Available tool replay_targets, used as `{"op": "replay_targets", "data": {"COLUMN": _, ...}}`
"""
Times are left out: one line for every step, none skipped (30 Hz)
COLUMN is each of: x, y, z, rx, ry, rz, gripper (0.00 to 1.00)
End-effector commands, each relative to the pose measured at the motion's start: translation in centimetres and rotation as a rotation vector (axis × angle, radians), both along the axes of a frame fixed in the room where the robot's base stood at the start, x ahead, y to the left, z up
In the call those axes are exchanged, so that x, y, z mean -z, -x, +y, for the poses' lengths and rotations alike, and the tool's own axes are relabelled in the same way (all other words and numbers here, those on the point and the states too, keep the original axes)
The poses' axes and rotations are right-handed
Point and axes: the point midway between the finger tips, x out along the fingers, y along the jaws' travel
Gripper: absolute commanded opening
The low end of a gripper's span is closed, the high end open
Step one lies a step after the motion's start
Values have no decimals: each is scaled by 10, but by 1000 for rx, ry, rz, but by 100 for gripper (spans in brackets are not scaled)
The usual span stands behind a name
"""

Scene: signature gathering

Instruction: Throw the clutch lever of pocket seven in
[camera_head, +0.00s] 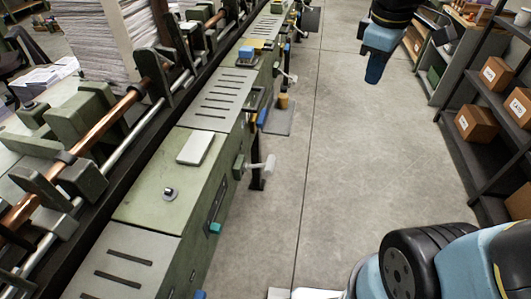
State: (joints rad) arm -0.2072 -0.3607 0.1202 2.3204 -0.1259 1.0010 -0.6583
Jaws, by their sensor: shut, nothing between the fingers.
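A long green gathering machine (139,200) runs from the bottom left to the top of the view. A lever with a pale handle (262,165) sticks out from its aisle side, at the middle of the picture. A similar pale lever (289,77) shows farther along. A small teal handle (215,228) sits on the near side panel. No pocket number is readable, so I cannot tell which lever belongs to pocket seven. My gripper (374,73) hangs at the top right of centre over the aisle, shut and empty, apart from the machine.
A tall paper stack (95,38) stands on the machine at top left. Shelves with cardboard boxes (477,124) line the right side. The grey floor (335,170) between is clear. My arm fills the bottom right corner.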

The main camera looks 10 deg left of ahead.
Motion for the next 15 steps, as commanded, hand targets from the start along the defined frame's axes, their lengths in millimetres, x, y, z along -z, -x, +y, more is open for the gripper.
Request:
{"op": "replay_targets", "data": {"x": 6, "y": -8, "z": 13, "rx": -94, "ry": 32, "rz": 35, "gripper": 0}}
{"op": "replay_targets", "data": {"x": 9, "y": -11, "z": 21, "rx": -154, "ry": 52, "rz": 54, "gripper": 0}}
{"op": "replay_targets", "data": {"x": 14, "y": -16, "z": 30, "rx": -233, "ry": 77, "rz": 80, "gripper": 0}}
{"op": "replay_targets", "data": {"x": 17, "y": -20, "z": 38, "rx": -294, "ry": 97, "rz": 97, "gripper": 0}}
{"op": "replay_targets", "data": {"x": 21, "y": -23, "z": 46, "rx": -353, "ry": 114, "rz": 116, "gripper": 0}}
{"op": "replay_targets", "data": {"x": 26, "y": -27, "z": 56, "rx": -433, "ry": 136, "rz": 143, "gripper": 0}}
{"op": "replay_targets", "data": {"x": 30, "y": -30, "z": 65, "rx": -495, "ry": 154, "rz": 164, "gripper": 0}}
{"op": "replay_targets", "data": {"x": 34, "y": -33, "z": 72, "rx": -554, "ry": 170, "rz": 182, "gripper": 0}}
{"op": "replay_targets", "data": {"x": 40, "y": -36, "z": 84, "rx": -635, "ry": 190, "rz": 208, "gripper": 0}}
{"op": "replay_targets", "data": {"x": 45, "y": -38, "z": 92, "rx": -696, "ry": 205, "rz": 227, "gripper": 0}}
{"op": "replay_targets", "data": {"x": 50, "y": -40, "z": 101, "rx": -756, "ry": 220, "rz": 248, "gripper": 0}}
{"op": "replay_targets", "data": {"x": 56, "y": -42, "z": 112, "rx": -838, "ry": 239, "rz": 275, "gripper": 0}}
{"op": "replay_targets", "data": {"x": 61, "y": -44, "z": 121, "rx": -899, "ry": 251, "rz": 295, "gripper": 0}}
{"op": "replay_targets", "data": {"x": 67, "y": -44, "z": 129, "rx": -959, "ry": 264, "rz": 314, "gripper": 0}}
{"op": "replay_targets", "data": {"x": 74, "y": -46, "z": 141, "rx": -1042, "ry": 280, "rz": 341, "gripper": 0}}
